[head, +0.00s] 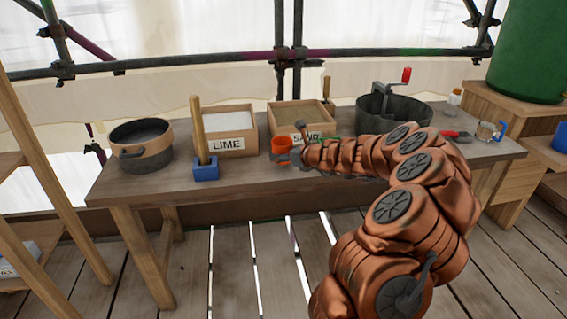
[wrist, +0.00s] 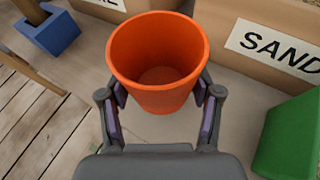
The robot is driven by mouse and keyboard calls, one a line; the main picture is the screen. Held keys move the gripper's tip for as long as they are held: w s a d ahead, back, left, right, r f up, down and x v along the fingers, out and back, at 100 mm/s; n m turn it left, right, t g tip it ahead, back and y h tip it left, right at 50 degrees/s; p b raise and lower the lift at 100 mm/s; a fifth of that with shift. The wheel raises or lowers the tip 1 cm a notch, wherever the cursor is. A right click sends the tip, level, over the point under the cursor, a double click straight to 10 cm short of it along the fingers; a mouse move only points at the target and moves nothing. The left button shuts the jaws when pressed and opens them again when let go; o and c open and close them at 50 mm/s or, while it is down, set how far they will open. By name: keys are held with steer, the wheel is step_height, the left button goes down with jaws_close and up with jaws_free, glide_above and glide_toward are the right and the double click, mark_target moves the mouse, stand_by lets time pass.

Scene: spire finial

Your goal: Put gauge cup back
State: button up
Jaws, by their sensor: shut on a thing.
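The orange gauge cup (wrist: 158,98) is upright and looks empty in the wrist view. My gripper (wrist: 160,97) is shut on it, with one finger pad on each side of the cup. In the head view the cup (head: 282,144) shows small at the end of my arm, at the front of the bench before the gap between the lime and sand boxes. My gripper (head: 296,155) is partly hidden there by my arm. I cannot tell whether the cup touches the bench top.
The wooden bench (head: 248,177) holds a lime box (head: 225,143), a sand box (head: 297,128), a blue block with an upright handle (head: 206,168), a dark tub (head: 140,153) and a crank mixer (head: 390,108). A green object (wrist: 290,138) lies right of my gripper.

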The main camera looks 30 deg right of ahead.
mark_target(284, 169)
steer(key=shift+w, duration=0.25)
step_height(284, 169, down, 4)
steer(key=shift+d+r+b, duration=0.1)
steer(key=shift+r+b, duration=0.05)
steer(key=shift+b, duration=0.4)
steer(key=shift+s, duration=0.1)
steer(key=o, duration=1.1)
steer(key=shift+r, duration=0.15)
steer(key=shift+p+v, duration=0.75)
steer(key=shift+v, duration=5.25)
